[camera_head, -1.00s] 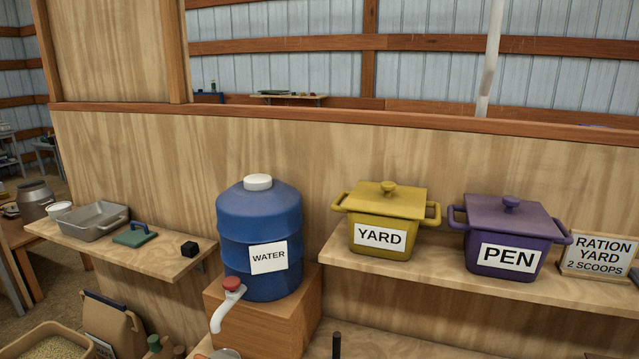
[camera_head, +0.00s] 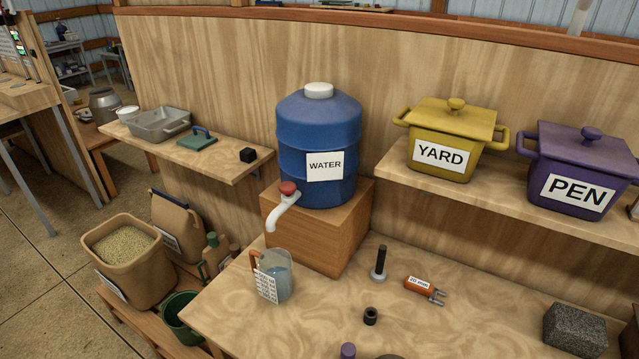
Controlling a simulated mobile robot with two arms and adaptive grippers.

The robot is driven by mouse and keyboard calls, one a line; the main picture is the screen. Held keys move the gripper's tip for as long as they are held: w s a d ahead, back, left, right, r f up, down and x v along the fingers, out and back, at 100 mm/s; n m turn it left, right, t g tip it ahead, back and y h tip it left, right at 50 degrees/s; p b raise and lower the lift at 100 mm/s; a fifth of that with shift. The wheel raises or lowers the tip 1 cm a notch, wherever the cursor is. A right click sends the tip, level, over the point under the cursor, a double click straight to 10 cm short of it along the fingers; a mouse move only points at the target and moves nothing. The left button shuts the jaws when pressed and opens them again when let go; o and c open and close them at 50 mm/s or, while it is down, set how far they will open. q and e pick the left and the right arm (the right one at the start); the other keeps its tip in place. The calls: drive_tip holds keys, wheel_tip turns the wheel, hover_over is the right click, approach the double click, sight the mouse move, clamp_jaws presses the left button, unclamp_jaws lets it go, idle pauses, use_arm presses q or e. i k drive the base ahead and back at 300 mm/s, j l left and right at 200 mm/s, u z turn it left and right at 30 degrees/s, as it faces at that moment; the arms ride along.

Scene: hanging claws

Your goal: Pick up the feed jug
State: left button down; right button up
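The feed jug is most likely the clear jug (camera_head: 277,275) on the wooden table, in the head view. It stands upright below the spout of the blue water barrel (camera_head: 318,150). It has a brown handle on its left side, a white label with small marks on its front, and what looks like bluish water inside. Nothing holds it. Neither of my grippers shows in the head view.
The barrel's white spout (camera_head: 283,211) with a red knob hangs just above the jug. On the table (camera_head: 320,317) are a dark upright post (camera_head: 379,263), an orange forked tool (camera_head: 424,290), a black ring (camera_head: 370,316) and a grey stone block (camera_head: 575,329). A feed bin (camera_head: 124,258) stands left.

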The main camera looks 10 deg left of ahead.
sight(274, 277)
drive_tip(key=z, duration=2.25)
drive_tip(key=u, duration=2.9)
drive_tip(key=j+z, duration=0.25)
drive_tip(key=j, duration=0.45)
drive_tip(key=j+z, duration=0.2)
drive_tip(key=j, duration=0.5)
drive_tip(key=k+j+z, duration=0.1)
drive_tip(key=j+z, duration=0.15)
drive_tip(key=j, duration=0.4)
